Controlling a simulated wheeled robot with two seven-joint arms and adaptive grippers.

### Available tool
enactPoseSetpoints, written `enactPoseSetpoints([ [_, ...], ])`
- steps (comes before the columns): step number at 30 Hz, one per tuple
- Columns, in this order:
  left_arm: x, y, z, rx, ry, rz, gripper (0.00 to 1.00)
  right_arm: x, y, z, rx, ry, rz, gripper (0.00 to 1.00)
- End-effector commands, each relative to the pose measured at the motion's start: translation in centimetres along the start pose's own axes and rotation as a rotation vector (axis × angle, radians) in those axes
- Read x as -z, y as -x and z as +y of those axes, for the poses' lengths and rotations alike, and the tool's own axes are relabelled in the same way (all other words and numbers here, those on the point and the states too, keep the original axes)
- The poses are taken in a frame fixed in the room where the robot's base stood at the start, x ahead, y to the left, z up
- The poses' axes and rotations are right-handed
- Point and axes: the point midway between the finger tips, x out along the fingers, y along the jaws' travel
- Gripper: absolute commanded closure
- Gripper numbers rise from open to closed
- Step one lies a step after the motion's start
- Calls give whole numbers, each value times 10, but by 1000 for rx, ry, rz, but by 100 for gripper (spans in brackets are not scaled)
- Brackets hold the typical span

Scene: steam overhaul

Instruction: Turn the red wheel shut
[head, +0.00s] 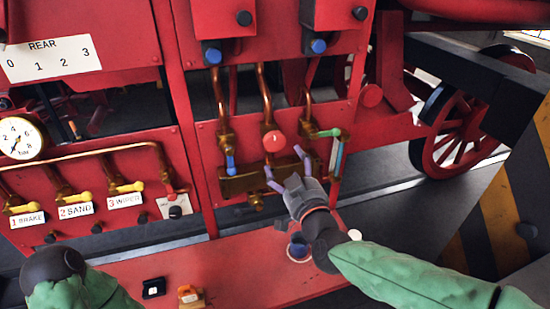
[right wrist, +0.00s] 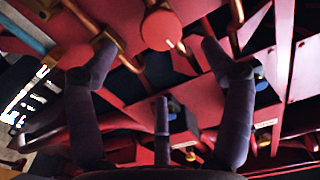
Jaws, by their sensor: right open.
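The red wheel (head: 274,141) is a small round red disc with a white mark, on the brass valve assembly below a copper pipe. It also shows at the top of the right wrist view (right wrist: 160,30). My right gripper (head: 286,168) is open just below the wheel, its fingers pointing up toward it. In the right wrist view the open fingers (right wrist: 158,50) lie to either side below the disc, with nothing between them. I cannot tell whether a finger touches the brass body. My left arm shows at the lower left, but its gripper is out of view.
A blue handle (head: 230,165) is left of the wheel and a green lever (head: 328,133) right. A pressure gauge (head: 20,138) and yellow-handled valves (head: 75,197) are at the left. The red ledge (head: 245,285) below carries a black item (head: 154,288) and an orange item (head: 188,293).

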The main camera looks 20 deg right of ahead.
Motion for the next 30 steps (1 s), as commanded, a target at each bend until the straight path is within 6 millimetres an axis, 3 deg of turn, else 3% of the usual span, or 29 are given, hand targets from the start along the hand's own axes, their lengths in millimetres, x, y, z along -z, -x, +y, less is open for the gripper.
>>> enactPoseSetpoints([
  [2,1,-9,-3,0,0,1,60,-4,-1,-1,2,1,-1,19],
  [10,1,-12,-4,0,0,1,60,-1,-15,-1,1,2,-2,19],
  [24,1,-21,-8,0,0,1,60,-3,-86,-1,1,1,-3,19],
  [30,1,-22,-8,0,0,1,60,-1,-104,-1,2,1,-1,19],
])
